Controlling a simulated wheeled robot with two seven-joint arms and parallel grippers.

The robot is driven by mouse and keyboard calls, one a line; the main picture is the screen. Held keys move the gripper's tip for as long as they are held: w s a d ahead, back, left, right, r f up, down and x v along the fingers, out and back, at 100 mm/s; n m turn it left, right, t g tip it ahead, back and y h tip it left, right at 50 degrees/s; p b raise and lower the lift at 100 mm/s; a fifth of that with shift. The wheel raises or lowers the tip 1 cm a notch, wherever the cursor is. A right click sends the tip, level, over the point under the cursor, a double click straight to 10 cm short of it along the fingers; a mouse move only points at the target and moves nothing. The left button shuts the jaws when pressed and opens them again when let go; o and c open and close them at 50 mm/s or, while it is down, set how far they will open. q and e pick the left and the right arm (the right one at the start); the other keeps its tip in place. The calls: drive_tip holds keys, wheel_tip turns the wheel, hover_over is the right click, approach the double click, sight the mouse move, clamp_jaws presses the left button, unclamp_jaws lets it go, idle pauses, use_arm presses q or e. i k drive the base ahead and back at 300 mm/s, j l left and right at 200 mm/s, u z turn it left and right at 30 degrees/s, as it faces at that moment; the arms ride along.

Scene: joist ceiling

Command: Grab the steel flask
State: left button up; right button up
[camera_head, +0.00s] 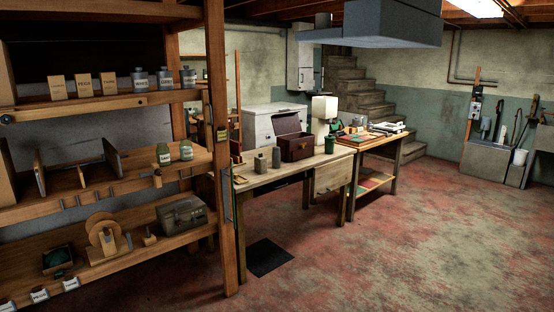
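I cannot tell for sure which thing is the steel flask. Neither of my grippers shows in the head view.
A wooden shelf unit (229,200) fills the left side, its post partly in front of the workbench (290,174). A brown box (297,147) and green cup (329,145) stand on the bench. The reddish floor (400,240) is clear at the right.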

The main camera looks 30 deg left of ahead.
sight(276, 150)
drive_tip(key=u, duration=0.45)
drive_tip(key=i+u, duration=0.1)
drive_tip(key=u, duration=0.35)
drive_tip(key=i+u, duration=0.1)
drive_tip(key=u, duration=0.85)
drive_tip(key=i+l+u, duration=0.1)
drive_tip(key=u, duration=0.8)
drive_tip(key=l+u, duration=0.15)
drive_tip(key=u, duration=0.35)
drive_tip(key=l+u, duration=0.25)
drive_tip(key=l, duration=0.15)
drive_tip(key=i+l+u, duration=0.2)
drive_tip(key=l, duration=1.5)
drive_tip(key=l+z, duration=0.2)
drive_tip(key=l, duration=1.05)
drive_tip(key=i+l+z, duration=0.2)
drive_tip(key=l, duration=1.05)
drive_tip(key=l+z, duration=0.4)
drive_tip(key=l, duration=0.75)
drive_tip(key=l+z, duration=0.25)
drive_tip(key=z, duration=0.15)
drive_tip(key=l+z, duration=0.2)
drive_tip(key=z, duration=0.2)
drive_tip(key=i, duration=0.05)
